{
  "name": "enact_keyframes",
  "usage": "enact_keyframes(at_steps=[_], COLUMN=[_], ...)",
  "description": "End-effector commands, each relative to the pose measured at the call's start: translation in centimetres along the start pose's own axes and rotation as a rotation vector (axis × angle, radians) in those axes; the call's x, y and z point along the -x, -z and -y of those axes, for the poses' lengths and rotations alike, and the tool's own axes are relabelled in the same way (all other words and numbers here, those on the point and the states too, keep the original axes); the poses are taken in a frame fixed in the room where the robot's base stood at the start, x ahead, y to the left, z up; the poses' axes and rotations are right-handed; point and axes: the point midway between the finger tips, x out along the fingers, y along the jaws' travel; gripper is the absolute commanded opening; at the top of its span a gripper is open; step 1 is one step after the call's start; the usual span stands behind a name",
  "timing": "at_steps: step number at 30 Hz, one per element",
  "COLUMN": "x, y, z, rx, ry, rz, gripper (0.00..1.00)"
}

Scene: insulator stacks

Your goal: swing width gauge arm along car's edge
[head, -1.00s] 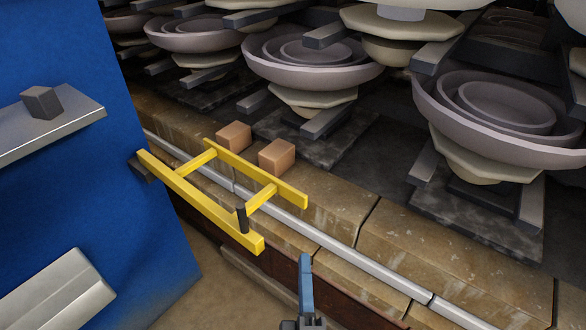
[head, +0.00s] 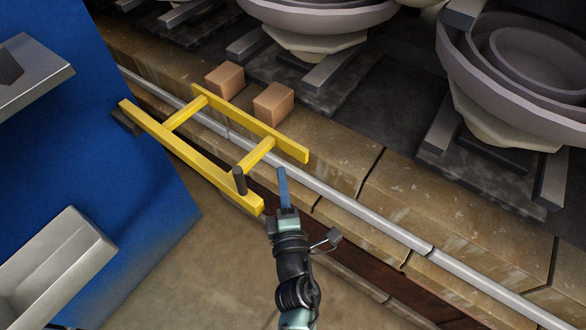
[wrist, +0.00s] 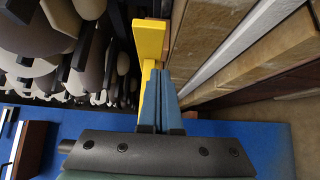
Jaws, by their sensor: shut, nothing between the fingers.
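The yellow width gauge arm (head: 190,152), a ladder-like frame of two long bars and two crossbars, reaches from the blue panel over the edge of the car (head: 330,170). A dark upright peg (head: 239,181) stands near its near end. My gripper (head: 283,176) has its blue fingers together and empty, just right of the gauge arm's near end; I cannot tell if they touch it. In the wrist view the shut fingers (wrist: 160,95) point along the car's side, with part of the yellow gauge arm (wrist: 150,38) just beyond and beside them.
Two small tan blocks (head: 273,104) sit on the car's edge close to the gauge arm. A grey rail (head: 370,220) runs along that edge. Stacked insulators (head: 500,80) stand behind. The blue panel (head: 100,200) with metal ledges is at left. The floor (head: 215,260) below is clear.

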Motion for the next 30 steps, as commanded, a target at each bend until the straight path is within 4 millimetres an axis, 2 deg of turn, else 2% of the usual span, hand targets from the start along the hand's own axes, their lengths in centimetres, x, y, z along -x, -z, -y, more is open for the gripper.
enact_keyframes(at_steps=[1,6,20,30], x=[-0.6,-1.8,-2.1,-5.0], y=[-0.9,-2.1,-2.5,-4.1], z=[-0.3,-0.2,0.0,-0.1], rx=[0.001,0.0,-0.001,-0.001], ry=[0.001,0.001,0.001,0.0], rz=[0.006,0.006,0.004,0.006], gripper=[0.0,0.0,0.0,0.0])
